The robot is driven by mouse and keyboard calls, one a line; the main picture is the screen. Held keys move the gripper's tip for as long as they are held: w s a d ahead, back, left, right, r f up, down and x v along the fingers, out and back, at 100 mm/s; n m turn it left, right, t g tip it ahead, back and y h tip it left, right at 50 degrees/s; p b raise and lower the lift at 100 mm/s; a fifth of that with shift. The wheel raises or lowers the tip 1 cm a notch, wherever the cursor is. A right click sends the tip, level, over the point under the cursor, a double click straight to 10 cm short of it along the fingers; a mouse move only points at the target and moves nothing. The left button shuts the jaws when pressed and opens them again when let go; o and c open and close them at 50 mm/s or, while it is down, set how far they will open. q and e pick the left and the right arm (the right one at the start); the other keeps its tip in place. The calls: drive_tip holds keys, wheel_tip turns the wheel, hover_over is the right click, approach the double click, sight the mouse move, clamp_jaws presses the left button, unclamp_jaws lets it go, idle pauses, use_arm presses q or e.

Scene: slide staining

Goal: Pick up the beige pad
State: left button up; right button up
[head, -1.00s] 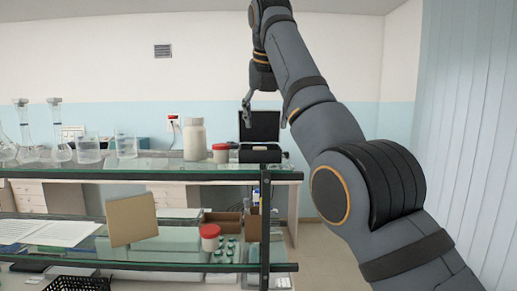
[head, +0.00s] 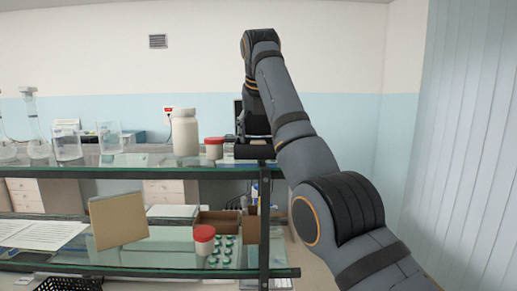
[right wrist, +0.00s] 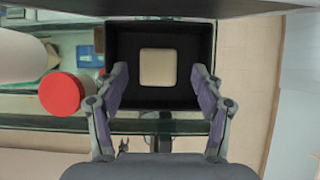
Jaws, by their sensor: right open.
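The beige pad (right wrist: 158,67) is a small rounded square inside an open black box (right wrist: 158,100) in the right wrist view. The box (head: 254,151) stands at the right end of the upper glass shelf in the head view, where the pad is hidden. My right gripper (right wrist: 159,74) is open and empty, pointing down over the box, with one finger on each side of the pad in the picture. I cannot tell its exact height above the pad. In the head view its fingers are mostly hidden. My left gripper is not in view.
A red-capped jar (head: 214,148) and a white bottle (head: 185,132) stand just left of the box. Glassware (head: 68,146) is farther left. A tan board (head: 118,221), a red-lidded pot (head: 204,239) and small green-topped items (head: 222,251) are on the lower shelf.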

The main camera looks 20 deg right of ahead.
drive_tip(key=shift+w+f, duration=0.25)
drive_tip(key=shift+f, duration=0.6)
drive_tip(key=shift+w+f, duration=0.2)
drive_tip(key=shift+f, duration=0.1)
drive_tip(key=c, duration=1)
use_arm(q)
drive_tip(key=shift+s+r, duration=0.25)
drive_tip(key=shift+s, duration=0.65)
use_arm(e)
drive_tip(key=shift+o, duration=0.2)
